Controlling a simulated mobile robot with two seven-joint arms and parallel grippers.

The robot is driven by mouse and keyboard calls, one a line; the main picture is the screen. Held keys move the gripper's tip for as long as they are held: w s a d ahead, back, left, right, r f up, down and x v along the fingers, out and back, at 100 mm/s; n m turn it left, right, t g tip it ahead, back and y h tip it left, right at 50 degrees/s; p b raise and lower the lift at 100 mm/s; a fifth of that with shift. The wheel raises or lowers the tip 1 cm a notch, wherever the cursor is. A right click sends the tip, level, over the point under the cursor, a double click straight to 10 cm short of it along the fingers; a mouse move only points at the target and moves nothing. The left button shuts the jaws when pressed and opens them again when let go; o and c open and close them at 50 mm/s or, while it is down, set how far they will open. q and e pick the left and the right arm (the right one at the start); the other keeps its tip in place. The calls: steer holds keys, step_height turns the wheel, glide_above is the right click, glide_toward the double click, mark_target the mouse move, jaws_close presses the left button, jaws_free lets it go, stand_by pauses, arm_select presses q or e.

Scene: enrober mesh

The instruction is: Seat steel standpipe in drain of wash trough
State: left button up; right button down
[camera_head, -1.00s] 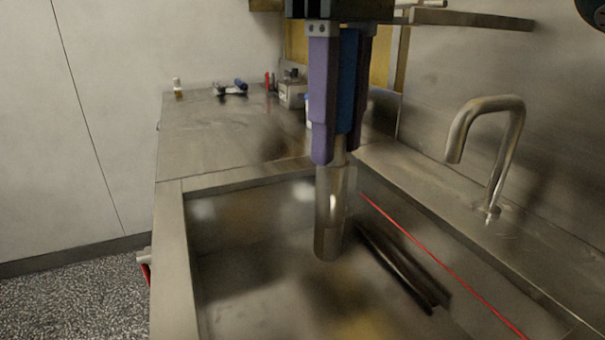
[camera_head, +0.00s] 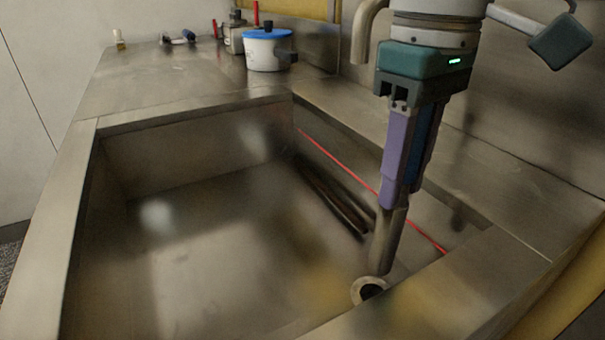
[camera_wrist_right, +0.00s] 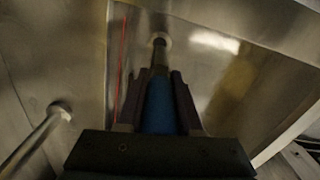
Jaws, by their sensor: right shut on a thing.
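The steel standpipe (camera_head: 387,240) is a plain grey tube. My right gripper (camera_head: 402,203) is shut on its upper part and points down inside the wash trough (camera_head: 140,165). The pipe leans slightly, its lower end toward the lower left. The drain (camera_head: 369,291) is a pale ring with a dark hole in the trough floor. The pipe's lower end overlaps the ring's back edge, and much of the hole still shows. My left gripper is not in view.
A red line (camera_head: 340,158) runs along the trough's right wall, above long dark bars (camera_head: 335,195). The tap (camera_head: 366,35) is behind my right arm. A white pot with a blue lid (camera_head: 268,50) stands on the back counter. The trough's left floor is clear.

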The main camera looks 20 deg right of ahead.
mark_target(389, 236)
step_height(389, 236, down, 9)
steer(key=shift+r+b, duration=0.2)
steer(key=shift+b, duration=0.9)
steer(key=shift+f, duration=0.15)
steer(key=c, duration=0.6)
jaws_free()
step_height(389, 236, up, 12)
steer(key=p, duration=0.3)
steer(key=shift+p, duration=0.4)
